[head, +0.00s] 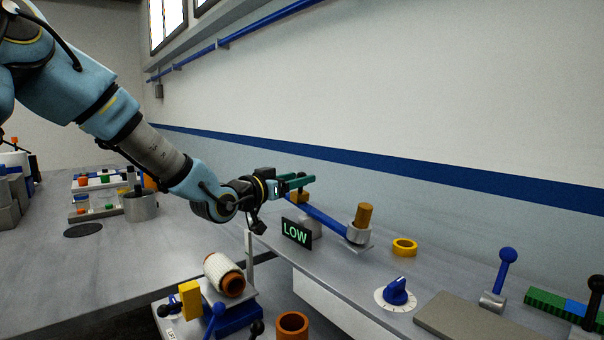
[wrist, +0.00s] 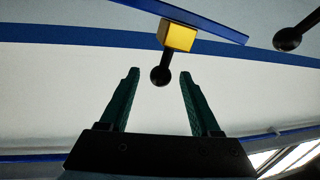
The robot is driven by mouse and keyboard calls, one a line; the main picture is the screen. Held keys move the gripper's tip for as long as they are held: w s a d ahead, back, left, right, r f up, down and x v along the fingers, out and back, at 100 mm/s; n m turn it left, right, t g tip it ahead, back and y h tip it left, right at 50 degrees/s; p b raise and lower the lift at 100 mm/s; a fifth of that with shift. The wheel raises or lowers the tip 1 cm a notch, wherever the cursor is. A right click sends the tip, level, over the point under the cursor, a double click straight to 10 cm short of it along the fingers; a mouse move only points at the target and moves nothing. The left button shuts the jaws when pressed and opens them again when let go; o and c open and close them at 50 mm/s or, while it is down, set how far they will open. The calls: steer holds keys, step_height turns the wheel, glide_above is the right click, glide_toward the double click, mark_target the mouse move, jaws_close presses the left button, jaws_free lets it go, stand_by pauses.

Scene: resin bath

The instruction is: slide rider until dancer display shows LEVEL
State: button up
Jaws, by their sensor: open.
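The dancer display (head: 297,233) reads LOW in green letters on a black panel. Behind it a blue bar (head: 322,218) slopes down to the right toward a grey cup holding an orange-brown cylinder (head: 364,214). The rider (wrist: 178,36) is a yellow block on the blue bar (wrist: 205,20) in the wrist view, with a black ball knob (wrist: 160,76) on a short stem. My gripper (head: 300,183) is open above the bar's upper left end. In the wrist view the knob appears between its green fingertips, with gaps on both sides; contact is not visible.
A yellow ring (head: 405,247), a blue dial (head: 397,292) and a blue-knobbed lever (head: 508,256) stand on the bench to the right. A white spool (head: 222,270) lies in front. Another black ball (wrist: 288,39) shows in the wrist view. The wall runs behind the bench.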

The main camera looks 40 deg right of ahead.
steer(key=shift+w+d, duration=0.2)
steer(key=shift+d, duration=0.8)
jaws_close()
stand_by(0.8)
